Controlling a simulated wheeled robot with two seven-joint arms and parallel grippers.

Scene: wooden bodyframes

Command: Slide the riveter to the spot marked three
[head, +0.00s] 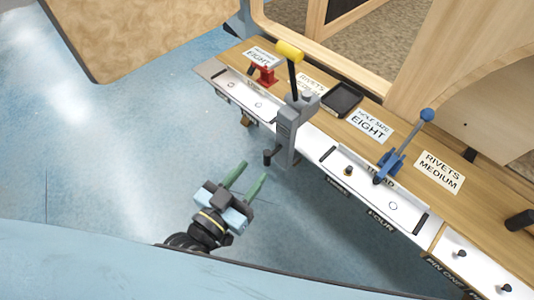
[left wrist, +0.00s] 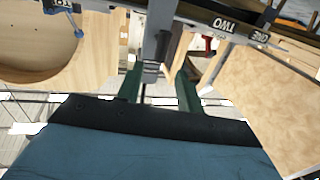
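A grey upright tool with a yellow-ended lever, which I take to be the riveter (head: 287,128), stands at the front edge of the bench. A black knob hangs low on its side. My left gripper (head: 253,170) is open and empty, over the floor to the front left of the tool's lower end. In the left wrist view, the grey column (left wrist: 154,45) shows beyond and between the green fingers (left wrist: 160,85), with no clear contact. The front label under the middle rail is too small to read surely; "FOUR" (head: 381,221) shows farther right. My right gripper is out of view.
A blue-levered tool (head: 397,157) stands on the bench (head: 420,205) to the right, and a small red tool (head: 265,75) to the left. A black tray (head: 342,98) lies behind the grey tool. The blue floor (head: 110,150) at left is clear.

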